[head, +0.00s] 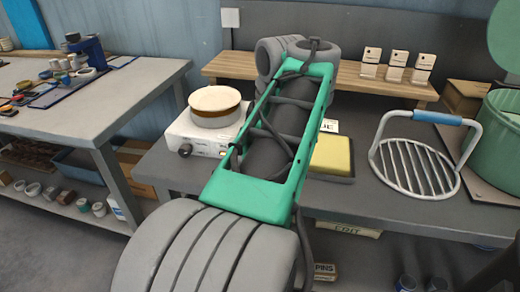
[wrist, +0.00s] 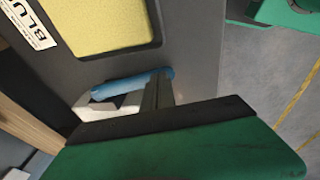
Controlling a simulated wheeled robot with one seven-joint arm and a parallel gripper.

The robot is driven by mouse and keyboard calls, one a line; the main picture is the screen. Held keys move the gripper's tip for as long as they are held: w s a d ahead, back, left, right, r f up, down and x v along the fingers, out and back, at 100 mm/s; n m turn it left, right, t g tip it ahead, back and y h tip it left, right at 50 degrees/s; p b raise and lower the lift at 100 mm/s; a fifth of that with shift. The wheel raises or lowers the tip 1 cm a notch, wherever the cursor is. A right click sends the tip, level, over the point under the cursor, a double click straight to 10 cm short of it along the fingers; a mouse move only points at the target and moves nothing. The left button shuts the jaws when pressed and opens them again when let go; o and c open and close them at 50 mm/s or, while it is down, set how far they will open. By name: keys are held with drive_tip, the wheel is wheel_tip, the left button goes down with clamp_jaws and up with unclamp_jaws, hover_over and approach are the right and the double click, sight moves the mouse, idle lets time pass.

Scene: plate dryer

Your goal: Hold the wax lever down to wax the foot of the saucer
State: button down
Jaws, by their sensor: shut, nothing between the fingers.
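In the head view a white boxy unit (head: 198,140) with a dark knob stands on the bench. A round, pale piece with a brown band (head: 214,106), probably the saucer, sits on top; its foot cannot be made out. In the wrist view a blue bar (wrist: 120,87), probably the wax lever, lies beside a white part (wrist: 110,105). My gripper (wrist: 158,78) is shut and empty, its grey fingers at the bar's right part; I cannot tell whether they touch. In the head view my arm hides the gripper and this bar.
A yellow sponge (head: 332,153) in a dark tray lies right of my arm. A wire rack with a blue handle (head: 437,118) and a green tub (head: 500,140) stand farther right. A wooden shelf (head: 355,76) with several small blocks is behind. Another table (head: 120,95) is left.

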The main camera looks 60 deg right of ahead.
drive_tip(key=shift+a+f, duration=0.1)
drive_tip(key=shift+f, duration=0.2)
drive_tip(key=shift+r, duration=0.1)
drive_tip(key=shift+r+p, duration=0.4)
drive_tip(key=shift+p, duration=0.1)
drive_tip(key=p+v, duration=1)
drive_tip(key=v, duration=0.3)
drive_tip(key=shift+s+a, duration=0.25)
drive_tip(key=shift+a, duration=0.2)
drive_tip(key=shift+w+r, duration=0.1)
drive_tip(key=shift+r, duration=0.05)
